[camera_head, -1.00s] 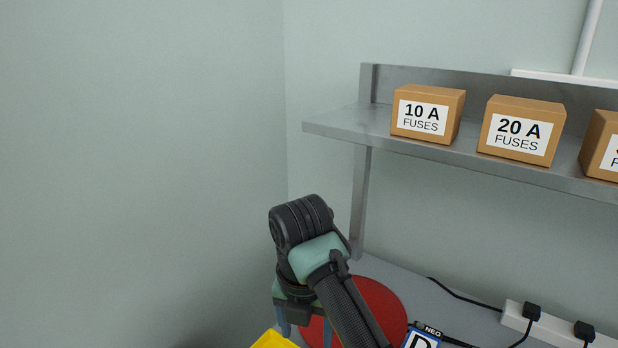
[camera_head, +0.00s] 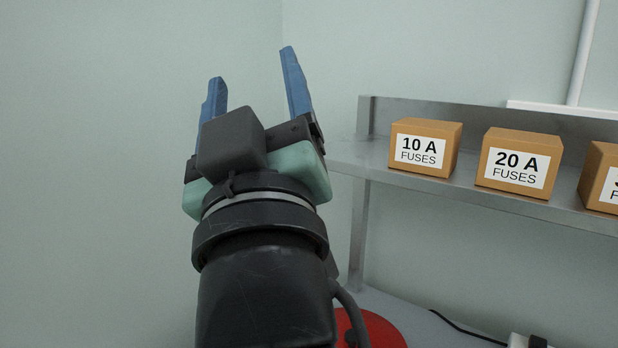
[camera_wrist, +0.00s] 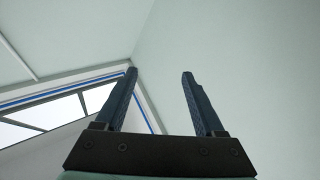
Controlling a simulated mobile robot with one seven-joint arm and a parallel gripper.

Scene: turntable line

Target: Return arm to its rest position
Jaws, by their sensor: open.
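My gripper (camera_head: 250,85) is raised in front of the pale wall in the head view, left of the shelf. Its two blue fingers point up and stand wide apart, with nothing between them. In the wrist view my gripper (camera_wrist: 160,85) is also open and empty, facing the upper walls and ceiling. My arm fills the lower middle of the head view and hides part of the work surface.
A metal shelf (camera_head: 340,155) on the right holds fuse boxes marked 10 A (camera_head: 425,147) and 20 A (camera_head: 518,162), plus another cut off at the edge. A red disc (camera_head: 378,328) lies below. The wall area at left is clear.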

